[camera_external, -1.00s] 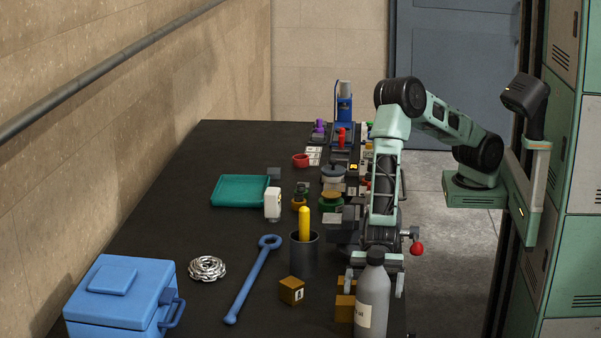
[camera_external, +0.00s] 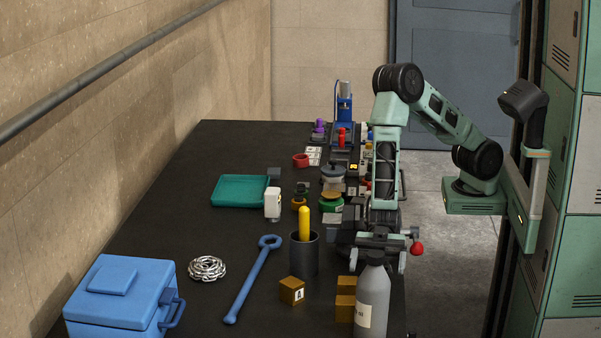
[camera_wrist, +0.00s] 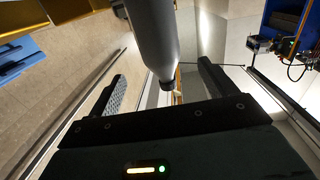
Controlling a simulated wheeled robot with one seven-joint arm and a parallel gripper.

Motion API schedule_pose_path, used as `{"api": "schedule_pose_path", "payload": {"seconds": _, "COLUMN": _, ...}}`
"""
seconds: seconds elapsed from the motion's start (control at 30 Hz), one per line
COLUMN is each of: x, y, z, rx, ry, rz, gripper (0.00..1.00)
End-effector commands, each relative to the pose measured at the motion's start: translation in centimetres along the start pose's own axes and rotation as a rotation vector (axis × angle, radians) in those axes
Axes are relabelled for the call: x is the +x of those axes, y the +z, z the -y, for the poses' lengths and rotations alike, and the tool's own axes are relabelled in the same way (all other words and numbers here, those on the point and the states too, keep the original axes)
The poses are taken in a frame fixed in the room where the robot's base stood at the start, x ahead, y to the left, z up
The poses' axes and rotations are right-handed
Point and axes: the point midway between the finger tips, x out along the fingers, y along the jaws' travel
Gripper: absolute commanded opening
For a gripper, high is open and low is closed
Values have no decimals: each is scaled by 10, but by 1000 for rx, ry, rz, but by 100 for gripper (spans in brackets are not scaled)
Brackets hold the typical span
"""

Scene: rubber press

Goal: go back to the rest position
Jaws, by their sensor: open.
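My gripper (camera_external: 378,264) is at the right side of the dark table, pointing down with its two fingers apart and nothing held between them. A grey bottle (camera_external: 373,300) with a dark cap and a pale label stands upright at the near right edge. In the external view the bottle's cap overlaps the space between my fingers. In the wrist view the grey bottle (camera_wrist: 152,35) shows beyond the open fingers of my gripper (camera_wrist: 162,85), its cap toward me. I cannot tell the exact gap between them.
Ochre blocks (camera_external: 346,285) stand left of the bottle. A dark cup (camera_external: 304,258) holds a yellow rod (camera_external: 304,224). A blue wrench-like tool (camera_external: 252,280), a blue box (camera_external: 122,295) and a teal tray (camera_external: 240,190) lie further left. Green lockers (camera_external: 570,150) stand at right.

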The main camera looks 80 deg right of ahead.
Motion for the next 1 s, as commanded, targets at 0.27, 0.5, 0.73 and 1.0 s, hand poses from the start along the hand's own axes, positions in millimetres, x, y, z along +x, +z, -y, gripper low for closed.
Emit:
{"api": "schedule_pose_path", "payload": {"seconds": 0.27, "x": -8, "y": -16, "z": -10, "rx": -10, "ry": 49, "rz": 100, "gripper": 84}}
{"api": "schedule_pose_path", "payload": {"seconds": 0.5, "x": -78, "y": -59, "z": -36, "rx": 33, "ry": 268, "rz": 533, "gripper": 84}}
{"api": "schedule_pose_path", "payload": {"seconds": 0.73, "x": -193, "y": -101, "z": -16, "rx": 217, "ry": 477, "rz": 958, "gripper": 84}}
{"api": "schedule_pose_path", "payload": {"seconds": 1.0, "x": -309, "y": -151, "z": 61, "rx": 527, "ry": 604, "rz": 1319, "gripper": 84}}
